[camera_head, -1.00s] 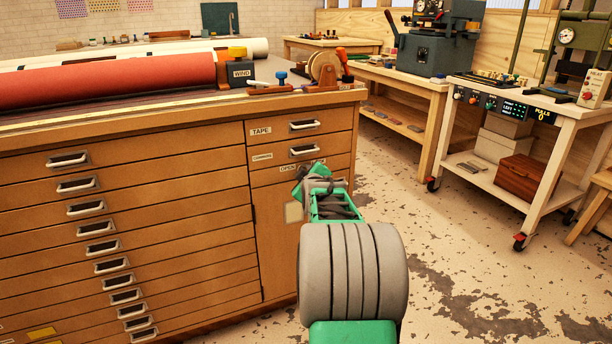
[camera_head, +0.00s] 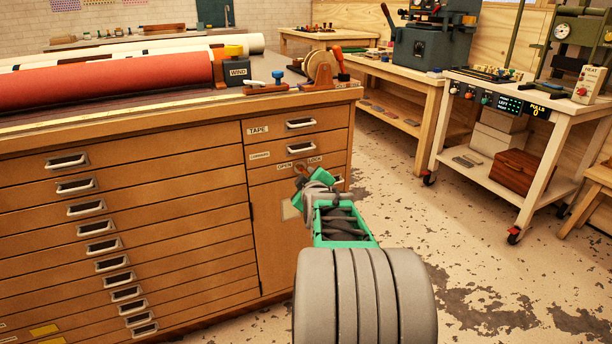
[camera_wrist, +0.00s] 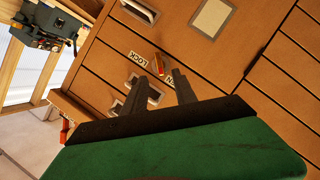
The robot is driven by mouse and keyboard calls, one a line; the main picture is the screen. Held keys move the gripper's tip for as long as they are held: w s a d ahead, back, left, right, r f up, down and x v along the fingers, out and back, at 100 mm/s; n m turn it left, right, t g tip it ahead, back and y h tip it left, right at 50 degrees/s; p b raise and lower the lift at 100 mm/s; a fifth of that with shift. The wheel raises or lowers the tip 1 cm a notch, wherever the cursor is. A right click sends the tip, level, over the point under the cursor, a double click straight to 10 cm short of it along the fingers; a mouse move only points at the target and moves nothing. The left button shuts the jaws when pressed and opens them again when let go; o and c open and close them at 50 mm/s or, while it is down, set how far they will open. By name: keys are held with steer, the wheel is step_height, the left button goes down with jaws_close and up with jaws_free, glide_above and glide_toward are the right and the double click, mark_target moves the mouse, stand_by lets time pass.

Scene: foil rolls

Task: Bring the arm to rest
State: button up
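My arm with its grey ribbed joint and green links reaches forward in the head view, and my gripper (camera_head: 305,175) is in front of the wooden cabinet (camera_head: 170,230), close to the OPEN/LOCK label. In the wrist view my gripper's two dark fingers (camera_wrist: 160,75) stand apart with nothing held between them. A small red-orange latch (camera_wrist: 160,63) on the cabinet front shows just beyond the gap between the fingertips. I cannot tell whether the fingers touch it. The latch is small in the head view (camera_head: 301,167).
The cabinet top holds a red roll (camera_head: 110,86), a WIND block (camera_head: 237,72) and a tape dispenser (camera_head: 322,72). A white cart (camera_head: 545,120) with a display stands at the right. The floor between cabinet and cart is clear.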

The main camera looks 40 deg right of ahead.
steer(key=s+a+r+g+y+p, duration=0.1)
steer(key=a+r+g+y+p, duration=0.15)
steer(key=a+r+p, duration=0.6)
steer(key=s+a+r+g+y+p, duration=0.1)
steer(key=a+r+y+p, duration=0.3)
steer(key=a+p, duration=0.7)
steer(key=s+a+r+m+g+y+p, duration=0.1)
steer(key=s+a+r+g+p, duration=0.2)
steer(key=s+a+r+p, duration=0.3)
steer(key=s+a+r+m+g+p, duration=0.1)
steer(key=s+a+r+g+p, duration=0.2)
steer(key=s+a+p, duration=0.8)
step_height(320, 180, up, 3)
steer(key=shift+s+a+f+m+y, duration=0.1)
steer(key=shift+s+a+m+y, duration=0.3)
steer(key=shift+s+a, duration=0.15)
steer(key=shift+d, duration=0.1)
steer(key=shift+c, duration=0.4)
